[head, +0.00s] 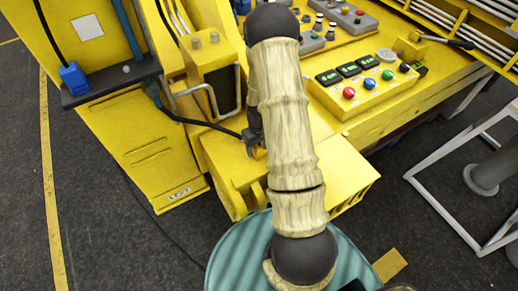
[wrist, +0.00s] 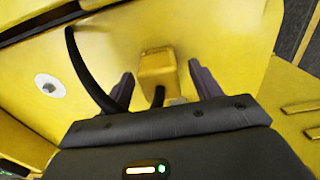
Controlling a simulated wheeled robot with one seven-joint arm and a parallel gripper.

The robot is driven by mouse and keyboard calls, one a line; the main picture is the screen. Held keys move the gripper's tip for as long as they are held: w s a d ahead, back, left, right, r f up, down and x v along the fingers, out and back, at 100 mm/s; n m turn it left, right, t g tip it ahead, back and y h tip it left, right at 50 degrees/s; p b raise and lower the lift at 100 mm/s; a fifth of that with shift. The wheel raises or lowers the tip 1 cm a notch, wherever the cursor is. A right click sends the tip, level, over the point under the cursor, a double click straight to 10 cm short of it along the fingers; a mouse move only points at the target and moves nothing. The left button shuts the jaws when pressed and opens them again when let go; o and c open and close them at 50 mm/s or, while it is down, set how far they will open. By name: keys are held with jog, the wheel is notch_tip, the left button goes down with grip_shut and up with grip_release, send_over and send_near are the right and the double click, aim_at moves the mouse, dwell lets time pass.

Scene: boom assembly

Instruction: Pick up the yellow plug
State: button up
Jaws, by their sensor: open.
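The yellow plug (wrist: 157,68) is a small block in the wrist view, in front of a yellow panel. A short black cable end (wrist: 158,97) shows below it. My gripper (wrist: 160,71) is open, with one dark finger on each side of the plug and a visible gap to both. I cannot tell how deep the plug sits between the fingers. In the head view my gripper (head: 256,138) is mostly hidden behind my arm, by the front of the yellow machine, and I cannot make out the plug.
A black cable (wrist: 88,72) curves close to the left finger. The yellow machine (head: 150,155) has a grey handle (head: 205,92) and a button box (head: 365,88). A blue plug (head: 74,78) stands at the left. A grey metal frame (head: 440,200) stands on the floor at right.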

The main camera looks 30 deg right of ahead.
aim_at(258, 145)
dwell(0.4)
jog(key=c, duration=1.2)
jog(key=shift+o, duration=0.2)
jog(key=shift+r, duration=0.1)
notch_tip(258, 145, up, 10)
jog(key=b, duration=0.2)
jog(key=shift+b, duration=0.4)
jog(key=shift+s, duration=0.1)
jog(key=shift+a+f, duration=0.15)
jog(key=shift+f, duration=0.05)
